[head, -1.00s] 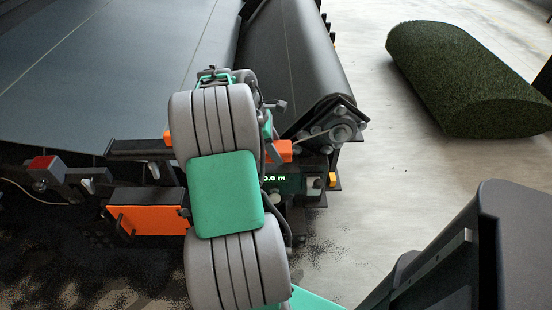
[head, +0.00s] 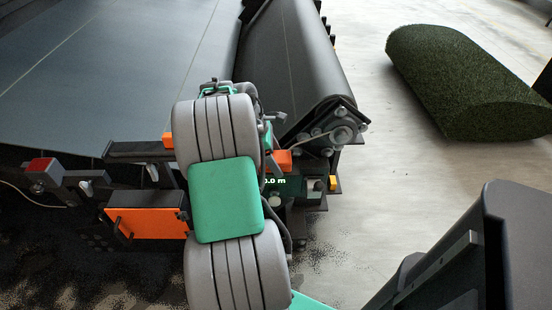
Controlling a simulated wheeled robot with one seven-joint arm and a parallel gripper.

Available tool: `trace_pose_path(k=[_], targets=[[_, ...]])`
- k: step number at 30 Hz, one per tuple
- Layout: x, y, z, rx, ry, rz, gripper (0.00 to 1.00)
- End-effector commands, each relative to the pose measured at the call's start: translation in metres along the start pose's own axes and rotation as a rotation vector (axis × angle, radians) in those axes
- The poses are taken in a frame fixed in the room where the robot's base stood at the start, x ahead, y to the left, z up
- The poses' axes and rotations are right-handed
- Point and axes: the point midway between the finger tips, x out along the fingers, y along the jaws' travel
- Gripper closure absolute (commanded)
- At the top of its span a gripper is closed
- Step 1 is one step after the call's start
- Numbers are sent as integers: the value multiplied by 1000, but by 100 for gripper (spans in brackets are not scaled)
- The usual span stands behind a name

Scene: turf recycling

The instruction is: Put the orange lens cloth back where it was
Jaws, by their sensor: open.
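My gripper (head: 225,88) shows only in part at the far end of my grey and green arm, above the machine's front edge. Its jaws are open, but its fingertips are hidden behind the arm. I cannot make out the orange lens cloth for certain. An orange patch (head: 283,160) shows just right of my arm, beside the roller end, and the arm covers part of it. A small orange block (head: 167,139) shows left of the arm. I cannot tell whether either is the cloth.
An orange box with a dark handle (head: 147,222) and a red-topped block (head: 42,165) are at the left. A lit display (head: 285,184) sits right of my arm. A dark roller (head: 295,65) stands behind. A green turf roll (head: 470,85) lies on the pale floor, clear around it.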

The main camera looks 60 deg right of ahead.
Motion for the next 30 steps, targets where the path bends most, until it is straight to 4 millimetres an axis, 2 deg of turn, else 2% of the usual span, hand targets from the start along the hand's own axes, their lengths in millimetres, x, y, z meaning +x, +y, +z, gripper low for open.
trace_pose_path(k=[2, 5, 15, 18, 23, 26, 29, 30], targets=[[-3, 0, 1, 2, 0, 2, 22], [-19, 1, 2, -2, 0, 3, 22], [-104, 0, 2, -1, 0, 2, 22], [-118, 0, 2, -1, 0, 0, 22], [-124, 0, 0, 1, 0, 1, 22], [-137, -6, -17, 19, 16, 33, 22], [-166, -28, -63, 75, 73, 107, 22], [-181, -45, -88, 108, 114, 138, 22]])
